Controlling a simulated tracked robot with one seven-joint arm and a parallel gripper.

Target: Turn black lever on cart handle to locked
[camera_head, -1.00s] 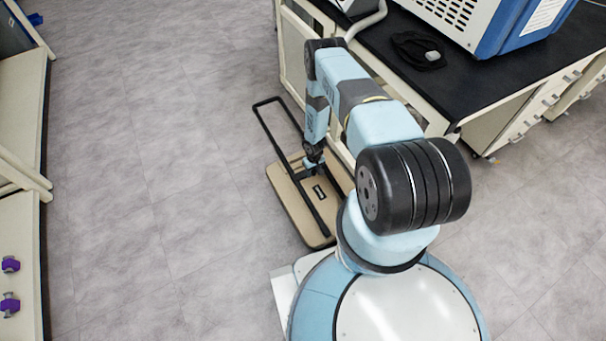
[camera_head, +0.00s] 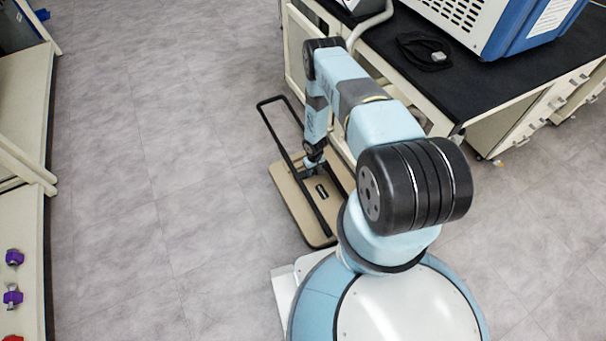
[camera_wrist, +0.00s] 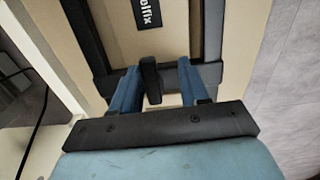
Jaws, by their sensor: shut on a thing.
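The cart has a flat beige deck (camera_head: 290,205) and a black tubular handle frame (camera_head: 267,125); it is on the floor in front of my base. My gripper (camera_head: 314,160) points down at the handle's crossbar, and my arm hides part of it. In the wrist view the black lever (camera_wrist: 151,80) stands between the two blue fingers of my gripper (camera_wrist: 160,82), at the dark crossbar (camera_wrist: 102,84). My gripper is shut on the lever; a gap shows on its right side. In the head view the lever cannot be made out.
A lab bench with a black top (camera_head: 480,100) stands close on the cart's right, carrying a blue and white machine (camera_head: 500,25). A shelf with purple items (camera_head: 13,297) is at the far left. The grey floor (camera_head: 150,150) between is clear.

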